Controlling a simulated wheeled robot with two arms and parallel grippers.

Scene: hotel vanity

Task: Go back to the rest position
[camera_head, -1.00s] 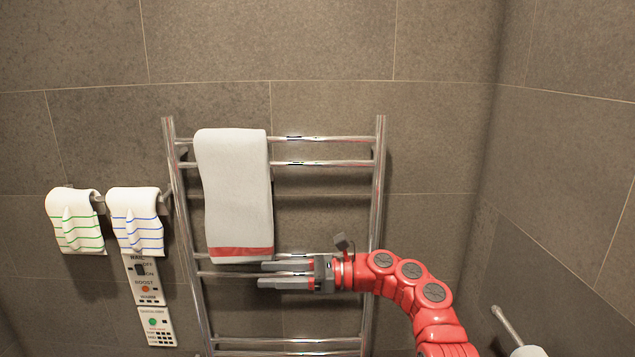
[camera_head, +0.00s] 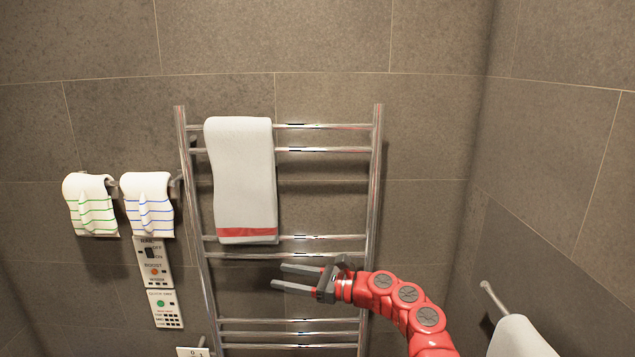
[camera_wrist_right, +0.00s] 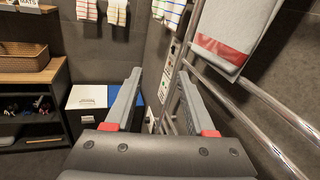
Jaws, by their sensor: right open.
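My right gripper (camera_head: 279,276) is open and empty in the head view, in front of the lower part of the chrome towel rack (camera_head: 374,200). It points left, below the hanging white towel, and is apart from it. Its two fingers also show spread in the right wrist view (camera_wrist_right: 162,95), with nothing between them. The white towel (camera_head: 242,170) with a red band hangs over the rack's upper left bars. Its red end also shows in the wrist view (camera_wrist_right: 222,48). My left gripper is not in view.
Two striped towels, green (camera_head: 92,205) and blue (camera_head: 149,207), hang left of the rack above control panels (camera_head: 154,265). A white towel (camera_head: 518,338) hangs at the lower right. The wrist view shows a shelf with a basket (camera_wrist_right: 22,62) and bins (camera_wrist_right: 88,97).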

